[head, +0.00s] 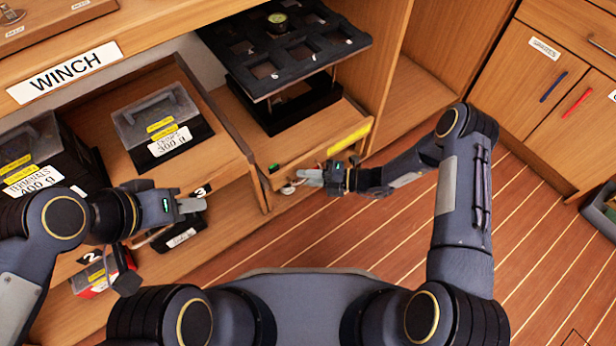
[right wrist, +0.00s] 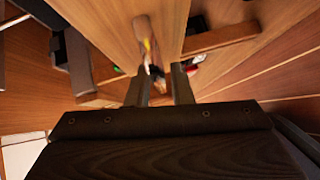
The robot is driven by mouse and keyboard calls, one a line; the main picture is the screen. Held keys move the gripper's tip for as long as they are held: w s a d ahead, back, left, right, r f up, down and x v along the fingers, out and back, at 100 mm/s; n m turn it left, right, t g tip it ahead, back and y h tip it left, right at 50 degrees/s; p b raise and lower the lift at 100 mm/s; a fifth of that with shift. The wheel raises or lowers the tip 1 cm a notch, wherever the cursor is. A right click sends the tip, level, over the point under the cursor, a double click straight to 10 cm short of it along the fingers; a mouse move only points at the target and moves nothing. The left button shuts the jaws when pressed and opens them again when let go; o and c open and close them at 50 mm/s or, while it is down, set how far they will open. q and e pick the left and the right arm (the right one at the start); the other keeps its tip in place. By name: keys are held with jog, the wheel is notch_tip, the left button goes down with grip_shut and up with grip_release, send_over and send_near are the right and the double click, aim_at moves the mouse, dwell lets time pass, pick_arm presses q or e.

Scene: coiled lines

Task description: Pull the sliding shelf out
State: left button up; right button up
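The sliding shelf (head: 308,154) is a wooden board with a raised front lip and a yellow label, in the middle of the head view. It carries a black stand with a gridded black top. My right gripper (head: 304,179) is just in front of and below the shelf's lip. In the right wrist view its two fingers (right wrist: 159,88) are apart, with a wooden edge and small coloured bits beyond them; whether they touch the shelf I cannot tell. My left gripper (head: 192,205) hangs at the left by the lower shelves; its finger gap is not clear.
Left of the shelf stand a lidded box (head: 163,125) labelled 300 g and a black box (head: 40,165) labelled 400 g. A WINCH sign (head: 65,72) is above. The plank floor (head: 370,235) in front is open.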

jog(key=shift+c, duration=0.4)
grip_shut()
jog(key=shift+s+d, duration=0.1)
jog(key=s+d+p, duration=0.1)
jog(key=s+d, duration=1)
jog(key=s, duration=0.4)
jog(key=s+d+p, duration=0.1)
jog(key=s+d, duration=1)
jog(key=s, duration=0.5)
jog(key=shift+d, duration=0.2)
jog(key=shift+p, duration=0.3)
